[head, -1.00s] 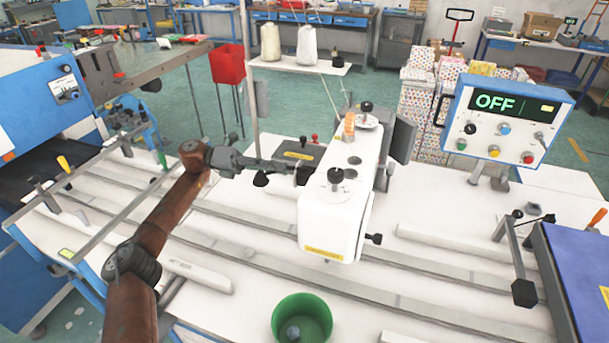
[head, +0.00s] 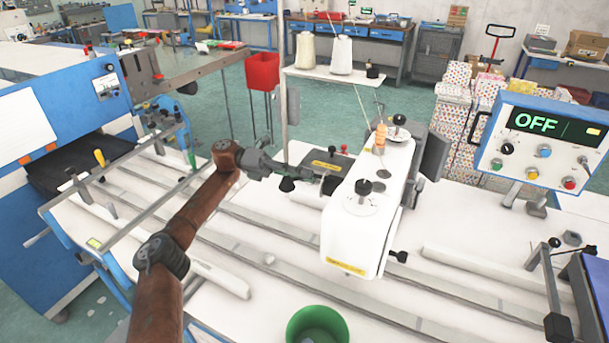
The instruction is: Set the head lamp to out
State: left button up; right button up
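The white sewing machine head (head: 352,228) stands over the work table. It has a black knob (head: 363,188) on its top, another (head: 399,120) farther back and a black side knob (head: 398,256) at its lower right. I cannot pick out a head lamp or tell its setting. My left gripper (head: 328,182) is at the left side of the machine head, with its fingertips close against or partly behind it. I cannot tell whether it touches, or whether its fingers are open. The control panel (head: 548,150) at the right shows green "OFF". My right gripper is not in view.
A green bin (head: 318,325) stands at the front edge of view. Long rails (head: 270,262) cross the white table. A black-knobbed bracket (head: 548,270) and a blue-topped unit (head: 592,285) stand at the right. Thread cones (head: 341,56) sit on a stand behind.

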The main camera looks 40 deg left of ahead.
pick_arm(q)
jog(key=shift+a, duration=0.1)
jog(key=v, duration=0.7)
jog(key=shift+a, duration=0.2)
jog(key=shift+c, duration=0.6)
